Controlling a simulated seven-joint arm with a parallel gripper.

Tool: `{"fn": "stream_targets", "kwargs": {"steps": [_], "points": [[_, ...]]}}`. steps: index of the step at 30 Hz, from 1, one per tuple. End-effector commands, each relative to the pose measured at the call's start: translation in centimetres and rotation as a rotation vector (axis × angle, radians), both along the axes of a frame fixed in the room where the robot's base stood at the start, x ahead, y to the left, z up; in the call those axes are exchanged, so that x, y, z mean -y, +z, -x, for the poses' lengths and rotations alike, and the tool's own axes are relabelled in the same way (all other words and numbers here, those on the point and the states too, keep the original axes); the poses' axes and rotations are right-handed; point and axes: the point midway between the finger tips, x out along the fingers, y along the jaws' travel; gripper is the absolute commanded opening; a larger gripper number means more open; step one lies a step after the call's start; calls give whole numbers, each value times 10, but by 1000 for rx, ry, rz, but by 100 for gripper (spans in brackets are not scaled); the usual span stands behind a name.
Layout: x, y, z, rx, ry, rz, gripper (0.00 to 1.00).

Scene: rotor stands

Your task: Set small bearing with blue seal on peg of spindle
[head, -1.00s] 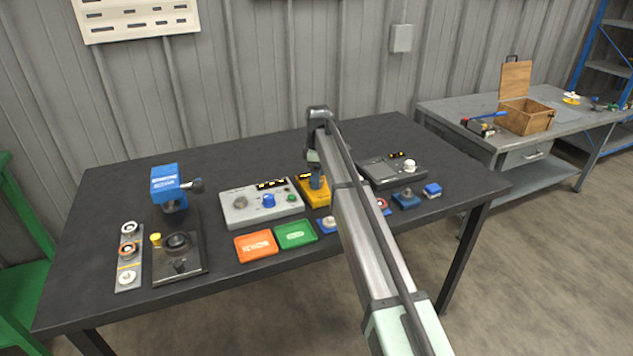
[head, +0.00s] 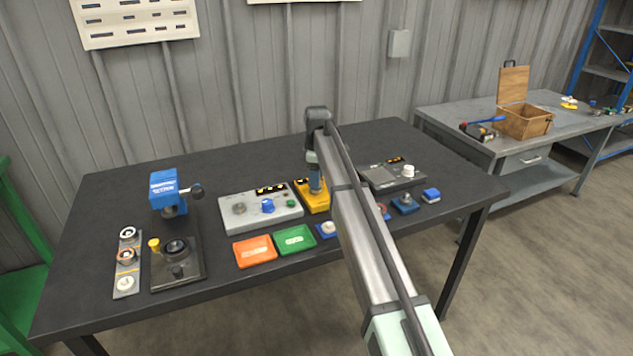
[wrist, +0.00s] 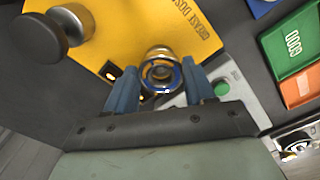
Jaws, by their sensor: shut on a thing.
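My gripper (wrist: 161,80) is shut on a small bearing with a blue seal (wrist: 161,74). It holds the bearing over the yellow grease doser (wrist: 130,35), and a round metal part shows just behind it. Whether the bearing touches the doser I cannot tell. In the head view my gripper (head: 316,186) is at the yellow doser (head: 305,190), and the bearing is hidden there. A dark stand with a round upright part (head: 176,246) is at the left of the table. I cannot tell for sure which part is the spindle.
A rack (head: 127,270) with round parts lies at the far left, next to a blue-headed device (head: 164,187). A grey control box (head: 232,213), an orange tray (head: 254,250) and a green tray (head: 294,240) are left of my arm.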

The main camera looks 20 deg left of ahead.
Motion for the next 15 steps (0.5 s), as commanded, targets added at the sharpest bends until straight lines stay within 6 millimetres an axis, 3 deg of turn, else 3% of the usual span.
{"fn": "stream_targets", "kwargs": {"steps": [9, 15], "points": [[-1, 56, -1, 1, 0, -1, 20], [-3, 78, 1, 0, 3, -1, 20]]}}
